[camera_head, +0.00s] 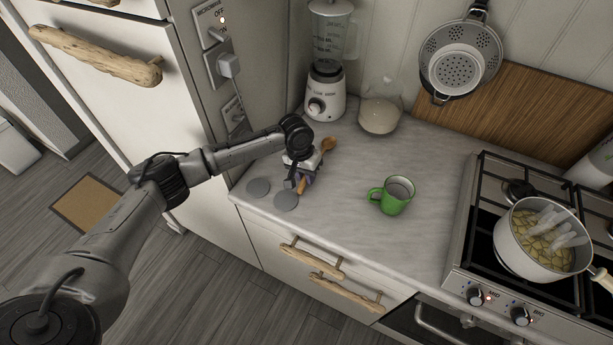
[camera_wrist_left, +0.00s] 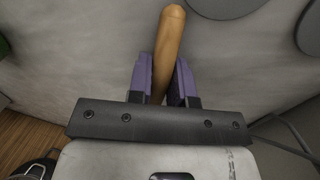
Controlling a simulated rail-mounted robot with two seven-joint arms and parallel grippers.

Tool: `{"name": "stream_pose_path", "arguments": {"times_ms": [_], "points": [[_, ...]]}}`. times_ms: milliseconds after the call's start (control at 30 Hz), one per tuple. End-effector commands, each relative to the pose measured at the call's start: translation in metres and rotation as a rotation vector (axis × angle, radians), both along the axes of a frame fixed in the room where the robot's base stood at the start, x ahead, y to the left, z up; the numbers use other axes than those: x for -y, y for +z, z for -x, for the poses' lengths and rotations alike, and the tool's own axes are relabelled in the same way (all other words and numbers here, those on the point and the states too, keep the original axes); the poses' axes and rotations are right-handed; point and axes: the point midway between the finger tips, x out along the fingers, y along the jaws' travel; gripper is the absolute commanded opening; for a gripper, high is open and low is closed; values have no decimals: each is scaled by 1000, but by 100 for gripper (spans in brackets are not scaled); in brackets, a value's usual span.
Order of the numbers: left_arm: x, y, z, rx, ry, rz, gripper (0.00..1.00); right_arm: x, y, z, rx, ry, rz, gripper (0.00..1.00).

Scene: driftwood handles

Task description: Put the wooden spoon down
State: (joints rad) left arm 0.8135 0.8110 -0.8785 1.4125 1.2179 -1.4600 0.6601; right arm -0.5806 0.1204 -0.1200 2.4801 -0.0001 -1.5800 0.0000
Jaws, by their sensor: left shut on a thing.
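The wooden spoon (camera_head: 328,143) is at the left part of the marble counter (camera_head: 345,205), its bowl pointing toward the back. My left gripper (camera_head: 302,181) is shut on its handle, low over the counter. In the left wrist view the spoon's handle (camera_wrist_left: 169,45) runs between the purple fingers of the left gripper (camera_wrist_left: 165,75), and its rounded end sticks out past them. I cannot tell whether the spoon touches the counter. The right gripper is not in view.
Two grey discs (camera_head: 286,200) lie near the counter's front left edge. A green mug (camera_head: 393,196) stands to the right. A blender (camera_head: 325,95) and a glass jar (camera_head: 380,112) stand behind. A pot (camera_head: 525,250) sits on the stove at right. The middle of the counter is clear.

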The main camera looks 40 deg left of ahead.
Motion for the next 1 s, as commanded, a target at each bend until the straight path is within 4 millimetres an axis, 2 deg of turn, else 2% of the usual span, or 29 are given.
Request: {"name": "stream_pose_path", "arguments": {"times_ms": [167, 200, 433, 767, 1000], "points": [[0, -1, 0, -1, 0, 0, 0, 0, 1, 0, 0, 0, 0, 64], [0, -1, 0, -1, 0, 0, 22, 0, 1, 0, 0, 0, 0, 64], [0, -1, 0, 0, 0, 0, 44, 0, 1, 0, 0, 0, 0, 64], [0, -1, 0, 0, 0, 0, 45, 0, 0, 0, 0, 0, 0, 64], [-1, -5, -1, 1, 1, -1, 45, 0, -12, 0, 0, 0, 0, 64]]}}
